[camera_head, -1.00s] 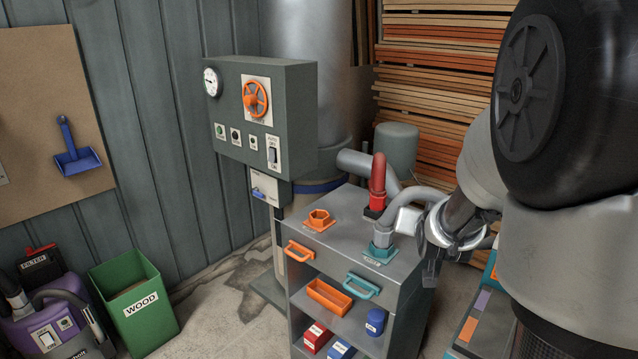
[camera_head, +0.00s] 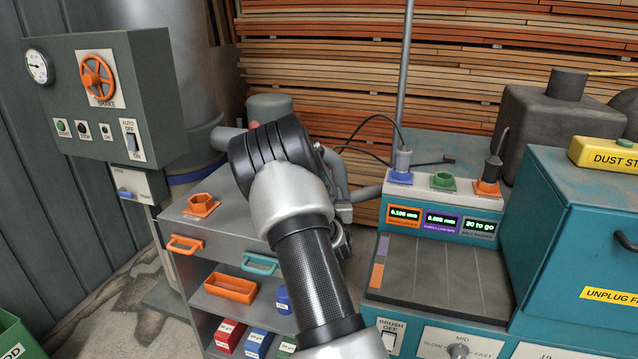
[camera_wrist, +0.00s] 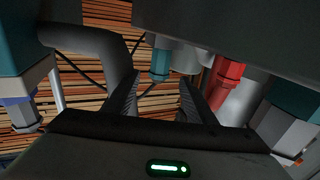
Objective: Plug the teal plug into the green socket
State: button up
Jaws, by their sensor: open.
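The wrist view looks inverted. A small teal cylindrical piece, apparently the teal plug (camera_wrist: 160,63), shows there beyond the fingertips, between them in the picture. It stands against the cart's dark surface. My gripper (camera_wrist: 158,78) is open, its two dark fingers apart with nothing between them. In the head view my arm hides the teal plug and most of the gripper (camera_head: 341,242). The green socket (camera_head: 443,181) sits on top of the teal machine, between the blue and orange sockets. Its hexagonal opening looks empty.
The grey cart (camera_head: 222,230) has an orange hex socket (camera_head: 201,205) on top. A red fitting (camera_wrist: 225,80) is right of the teal piece in the wrist view. Plugs with cables fill the blue socket (camera_head: 400,177) and orange socket (camera_head: 487,188). A thin pole (camera_head: 406,75) rises behind.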

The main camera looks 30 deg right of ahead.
jog(key=b+x, duration=0.1)
jog(key=x, duration=0.7)
jog(key=shift+w+d+f, duration=0.15)
jog(key=shift+w, duration=0.15)
jog(key=c, duration=1.1)
